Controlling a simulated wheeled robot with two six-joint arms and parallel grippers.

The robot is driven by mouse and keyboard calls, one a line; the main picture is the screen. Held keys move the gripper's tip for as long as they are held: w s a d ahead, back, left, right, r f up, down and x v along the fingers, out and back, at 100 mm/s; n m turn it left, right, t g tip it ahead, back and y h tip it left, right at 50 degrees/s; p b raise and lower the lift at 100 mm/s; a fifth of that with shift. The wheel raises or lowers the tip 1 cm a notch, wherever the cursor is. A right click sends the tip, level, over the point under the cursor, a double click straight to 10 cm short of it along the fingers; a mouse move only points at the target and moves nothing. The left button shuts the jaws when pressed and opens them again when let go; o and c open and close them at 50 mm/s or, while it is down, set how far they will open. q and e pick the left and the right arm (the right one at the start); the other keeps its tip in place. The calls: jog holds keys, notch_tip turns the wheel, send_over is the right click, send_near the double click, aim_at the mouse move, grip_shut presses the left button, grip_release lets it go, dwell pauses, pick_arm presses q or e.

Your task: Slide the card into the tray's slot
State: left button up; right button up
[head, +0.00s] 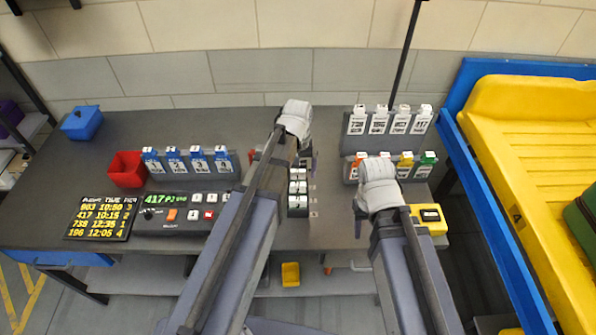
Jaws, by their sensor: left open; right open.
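A large yellow ribbed tray (520,140) lies in a blue frame at the right; a dark label with "A" is on its side. I cannot make out a slot. White numbered cards with blue tops (198,160) stand in a rack left of centre. White-topped cards (378,122) stand at the back right, and cards with coloured tops (405,162) stand in front of them. My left gripper (303,160) is over the middle of the desk, beside a column of white tiles. My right gripper (359,226) is near the right end. Both are open; their fingers are largely hidden by my wrists.
A grey desk holds a red bin (127,169), a blue bin (82,122), a times board (102,215) and a keyed device (180,214) displaying 417. A yellow device (428,217) sits at the desk's right end. A dark green case (582,222) lies in the tray. A thin pole stands behind.

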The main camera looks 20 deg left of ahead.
aim_at(298, 184)
pick_arm(q)
notch_tip(298, 184, down, 7)
jog(key=b, duration=0.7)
jog(key=shift+f, duration=0.2)
jog(key=shift+c, duration=0.2)
jog(key=c, duration=1.3)
jog(key=shift+r, duration=0.1)
jog(key=shift+c, duration=0.2)
jog(key=shift+r+p, duration=0.2)
jog(key=shift+p, duration=0.1)
jog(key=shift+r+p, duration=2.25)
jog(key=shift+p, duration=0.05)
jog(key=shift+r, duration=0.2)
